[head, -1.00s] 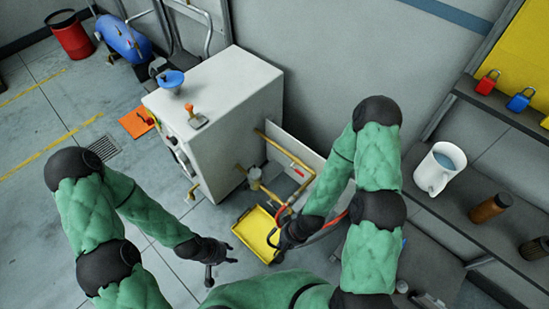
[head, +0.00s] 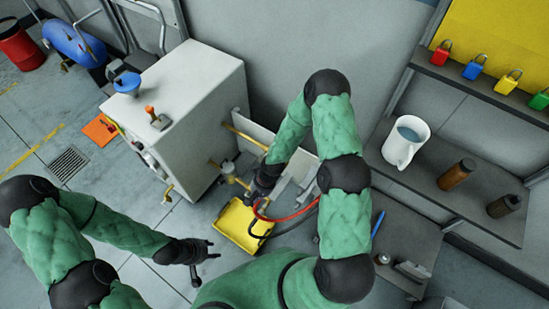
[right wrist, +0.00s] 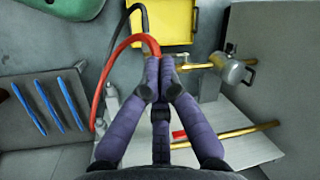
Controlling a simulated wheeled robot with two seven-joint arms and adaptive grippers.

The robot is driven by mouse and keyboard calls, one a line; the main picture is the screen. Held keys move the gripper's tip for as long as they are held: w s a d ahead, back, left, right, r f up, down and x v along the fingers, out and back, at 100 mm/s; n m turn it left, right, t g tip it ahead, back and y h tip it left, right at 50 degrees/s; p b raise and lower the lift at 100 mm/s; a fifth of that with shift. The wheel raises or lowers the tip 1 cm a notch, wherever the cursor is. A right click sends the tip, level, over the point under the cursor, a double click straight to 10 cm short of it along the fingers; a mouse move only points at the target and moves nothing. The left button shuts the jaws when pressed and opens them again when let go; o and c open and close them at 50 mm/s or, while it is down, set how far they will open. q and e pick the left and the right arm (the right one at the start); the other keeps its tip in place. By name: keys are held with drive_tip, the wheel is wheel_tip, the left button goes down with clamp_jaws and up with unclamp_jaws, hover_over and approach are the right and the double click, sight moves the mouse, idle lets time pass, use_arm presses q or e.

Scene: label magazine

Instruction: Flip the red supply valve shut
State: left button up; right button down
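My right gripper (head: 262,190) hangs above the floor by the brass pipework. In the right wrist view my right gripper (right wrist: 162,66) has its fingertips drawn together, with the red hose (right wrist: 116,50) running behind or against them. I see nothing clearly held. My left gripper (head: 211,250) has spread fingers and is empty, far from the pipes.
A yellow tray (head: 236,222) lies on the floor below my right gripper. A white cabinet (head: 195,90) stands left of the pipes. A black hose (right wrist: 131,15) loops near my right fingers. A shelf (head: 420,185) with a white jug (head: 404,145) is at the right.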

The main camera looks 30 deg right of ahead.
drive_tip(key=w+d+r+m+h, duration=0.2)
drive_tip(key=w+d+m, duration=0.1)
drive_tip(key=w+d, duration=0.5)
drive_tip(key=w+d+r+m+h, duration=0.1)
drive_tip(key=w+d+r+m, duration=0.2)
drive_tip(key=w+d, duration=0.5)
drive_tip(key=shift+w+d+m+h+p, duration=0.3)
drive_tip(key=shift+w+d+h+p, duration=0.1)
drive_tip(key=shift+w, duration=0.5)
wheel_tip(320, 180, down, 14)
drive_tip(key=b, duration=0.5)
